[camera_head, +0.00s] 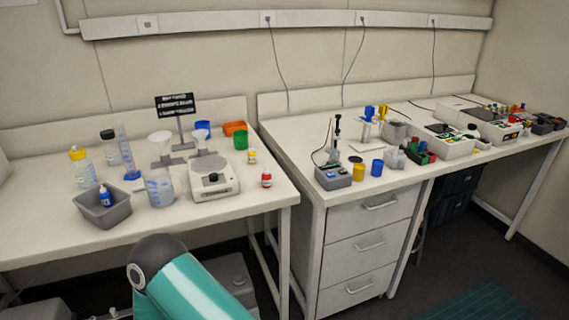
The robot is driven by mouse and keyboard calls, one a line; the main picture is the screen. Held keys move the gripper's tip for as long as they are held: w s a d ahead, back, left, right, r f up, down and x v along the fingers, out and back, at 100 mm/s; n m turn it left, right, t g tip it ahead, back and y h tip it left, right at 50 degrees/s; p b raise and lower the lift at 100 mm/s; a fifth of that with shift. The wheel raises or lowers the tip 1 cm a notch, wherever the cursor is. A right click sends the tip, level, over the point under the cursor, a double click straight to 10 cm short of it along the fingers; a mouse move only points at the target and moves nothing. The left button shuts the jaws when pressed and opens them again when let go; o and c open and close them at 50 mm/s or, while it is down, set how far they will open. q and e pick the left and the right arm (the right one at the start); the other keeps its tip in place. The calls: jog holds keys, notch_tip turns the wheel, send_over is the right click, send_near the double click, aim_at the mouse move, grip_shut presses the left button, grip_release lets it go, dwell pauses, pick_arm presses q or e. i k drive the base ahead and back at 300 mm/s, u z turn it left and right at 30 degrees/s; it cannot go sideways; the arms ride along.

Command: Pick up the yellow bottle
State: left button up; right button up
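A small yellow bottle (251,156) with a white label stands upright on the left bench, just behind the white balance (214,180). A small red bottle (266,179) stands in front of it and to the right, near the bench's right end. A larger clear bottle with a yellow cap (80,165) stands at the left of the same bench. A yellow cylindrical container (358,170) stands on the right bench. Part of my own teal arm shows at the bottom, below the bench front. Neither of my grippers shows, and nothing is seen held.
The left bench (40,217) also bears a grey bin (104,209) with a blue bottle inside, beakers, a cylinder, a sign stand (178,122) and an orange tray (235,128). The right bench (310,125) holds several devices. A drawer unit (366,245) stands below it.

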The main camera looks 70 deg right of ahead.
aim_at(251, 155)
jog(key=k, duration=1)
jog(key=z, duration=1.1)
jog(key=i, duration=0.75)
jog(key=z, duration=0.25)
